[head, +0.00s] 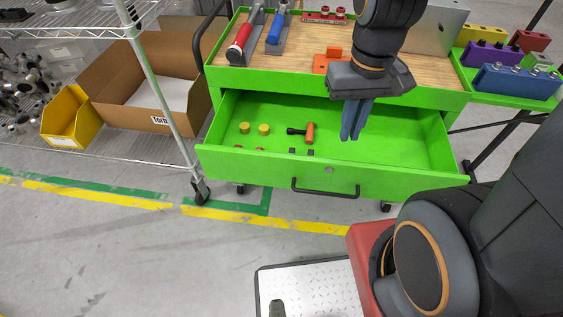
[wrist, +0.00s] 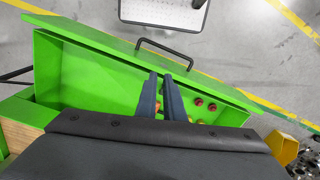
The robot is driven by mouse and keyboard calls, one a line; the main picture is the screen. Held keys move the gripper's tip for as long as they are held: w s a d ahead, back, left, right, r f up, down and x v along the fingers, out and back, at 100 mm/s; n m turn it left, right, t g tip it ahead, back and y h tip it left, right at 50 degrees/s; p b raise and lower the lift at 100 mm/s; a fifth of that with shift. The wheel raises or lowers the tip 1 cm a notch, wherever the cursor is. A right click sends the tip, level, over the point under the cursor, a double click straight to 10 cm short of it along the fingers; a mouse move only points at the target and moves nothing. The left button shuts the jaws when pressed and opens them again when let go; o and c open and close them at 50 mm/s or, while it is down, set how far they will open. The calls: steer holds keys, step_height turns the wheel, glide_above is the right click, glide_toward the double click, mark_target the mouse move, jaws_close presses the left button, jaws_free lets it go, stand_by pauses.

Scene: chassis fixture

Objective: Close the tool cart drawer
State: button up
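The green tool cart drawer (head: 275,167) is pulled out toward me, below the cart's wooden top. Its black bar handle (head: 326,189) is on the front panel; in the wrist view the drawer's rim (wrist: 195,71) and the handle (wrist: 164,48) also show. My gripper (head: 350,138) points down over the drawer's inside, behind the front panel and apart from the handle. In the wrist view my gripper's two dark fingers (wrist: 160,75) stand a narrow gap apart, with nothing held. How high the fingertips are above the drawer floor is hard to tell.
Yellow cylinders (head: 254,128) and an orange-black tool (head: 303,132) lie in the drawer. Hand tools (head: 246,38) and an orange block (head: 328,62) are on top. A wire shelf with a cardboard box (head: 150,95) stands left. Floor before the drawer is clear to the left.

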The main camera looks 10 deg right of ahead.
steer(key=shift+w+a+n, duration=0.25)
steer(key=shift+a+n, duration=0.2)
steer(key=shift+n, duration=0.25)
jaws_close()
steer(key=n+t+p, duration=0.3)
steer(key=n+p, duration=0.1)
steer(key=n, duration=2.7)
glide_toward(227, 158)
steer(key=s+r, duration=0.3)
steer(key=s, duration=0.3)
steer(key=shift+n+h, duration=0.3)
steer(key=shift+h, duration=0.1)
steer(key=shift+w+d+f+b, duration=0.1)
steer(key=shift+w+f+b, duration=0.3)
steer(key=shift+w+f, duration=0.95)
steer(key=shift+w+d+f+b, duration=0.1)
steer(key=shift+w+f+b, duration=0.45)
steer(key=shift+f, duration=1.4)
steer(key=shift+w+d+f+b, duration=0.1)
steer(key=shift+w+f+b, duration=0.1)
steer(key=shift+w+f, duration=1.25)
steer(key=shift+s+f, duration=0.2)
steer(key=shift+s, duration=0.05)
